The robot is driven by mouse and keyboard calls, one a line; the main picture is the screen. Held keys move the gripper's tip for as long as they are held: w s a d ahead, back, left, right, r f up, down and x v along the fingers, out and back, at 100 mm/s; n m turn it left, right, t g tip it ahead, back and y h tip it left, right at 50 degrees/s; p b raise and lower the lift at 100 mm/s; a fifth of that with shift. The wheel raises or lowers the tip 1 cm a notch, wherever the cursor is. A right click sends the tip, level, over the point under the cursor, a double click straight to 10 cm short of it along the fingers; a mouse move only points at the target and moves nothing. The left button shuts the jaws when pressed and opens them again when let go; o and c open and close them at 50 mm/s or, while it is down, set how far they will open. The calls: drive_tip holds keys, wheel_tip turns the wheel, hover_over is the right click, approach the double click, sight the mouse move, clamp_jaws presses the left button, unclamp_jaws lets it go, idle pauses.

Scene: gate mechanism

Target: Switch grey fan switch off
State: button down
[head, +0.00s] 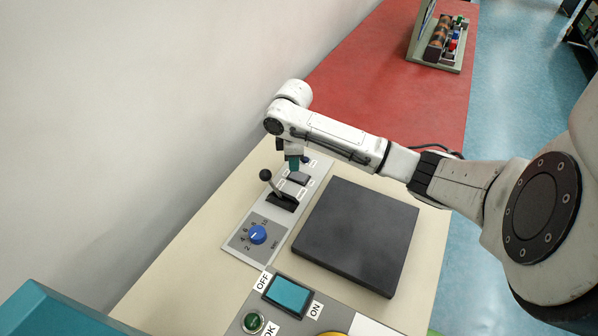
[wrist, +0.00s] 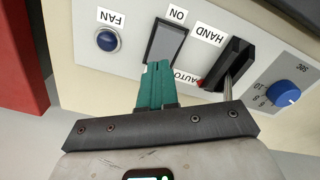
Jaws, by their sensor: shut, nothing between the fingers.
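The grey fan switch (wrist: 168,42) is a flat rocker in a dark frame on the light grey panel. It has an ON label at one end, and the other end is hidden behind my fingers in the wrist view. The switch also shows in the head view (head: 298,178), just below my fingertips. My gripper (wrist: 158,66) has its teal fingers together, empty, with the tips over the end of the switch away from the ON label. I cannot tell whether they touch it. In the head view my gripper (head: 293,168) points down at the panel.
A blue round lamp or button (wrist: 107,40) marked FAN sits beside the switch. A black lever (wrist: 236,62) with HAND and AUTO labels stands close on the other side. Farther along are a blue dial (head: 257,234), a teal rocker (head: 287,294) and a dark flat plate (head: 358,235).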

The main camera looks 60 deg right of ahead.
sight(294, 175)
drive_tip(key=shift+r+p, duration=2.2)
drive_tip(key=shift+r, duration=0.3)
